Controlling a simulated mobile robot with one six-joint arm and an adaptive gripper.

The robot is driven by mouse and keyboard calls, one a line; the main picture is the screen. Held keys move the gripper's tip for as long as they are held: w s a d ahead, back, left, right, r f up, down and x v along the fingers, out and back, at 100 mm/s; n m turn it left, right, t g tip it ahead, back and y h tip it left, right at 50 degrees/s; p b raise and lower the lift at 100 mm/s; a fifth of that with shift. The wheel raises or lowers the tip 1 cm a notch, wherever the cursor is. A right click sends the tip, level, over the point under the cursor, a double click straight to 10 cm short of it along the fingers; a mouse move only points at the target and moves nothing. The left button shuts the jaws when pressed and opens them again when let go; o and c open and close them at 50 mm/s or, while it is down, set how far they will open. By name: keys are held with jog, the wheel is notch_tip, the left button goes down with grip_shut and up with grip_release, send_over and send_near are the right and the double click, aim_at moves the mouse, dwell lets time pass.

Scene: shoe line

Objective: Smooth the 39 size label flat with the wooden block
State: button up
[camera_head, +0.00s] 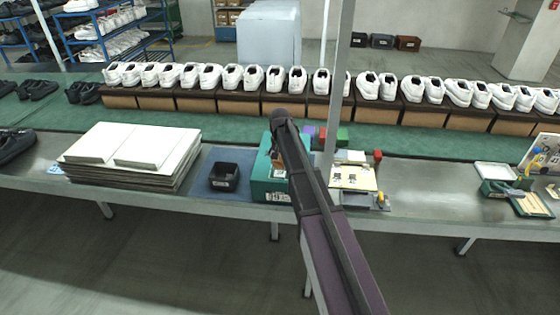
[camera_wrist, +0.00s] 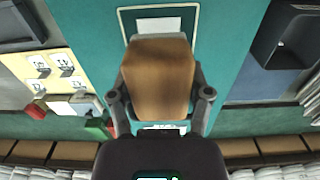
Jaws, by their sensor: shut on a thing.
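My gripper (camera_wrist: 160,92) is shut on the wooden block (camera_wrist: 157,70), a plain brown block between its two fingers. In the head view the gripper (camera_head: 277,150) is over the teal shoe box (camera_head: 262,187), with its arm hiding part of the box. In the wrist view a white label (camera_wrist: 158,25) lies inside a pale outlined frame on the box (camera_wrist: 222,35). The block covers the label's near part. No number is readable on it, and I cannot tell whether the block touches it.
A yellow card (camera_head: 352,177) with size labels lies right of the box. A black tray (camera_head: 224,177) stands on a blue mat to the left, beside stacked white sheets (camera_head: 120,147). White shoes line the back. A metal post stands close right of the arm.

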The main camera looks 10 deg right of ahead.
jog(key=shift+r+p, duration=1)
jog(key=shift+r, duration=0.25)
jog(key=shift+r, duration=0.1)
jog(key=shift+r+p, duration=1.45)
jog(key=shift+p, duration=0.05)
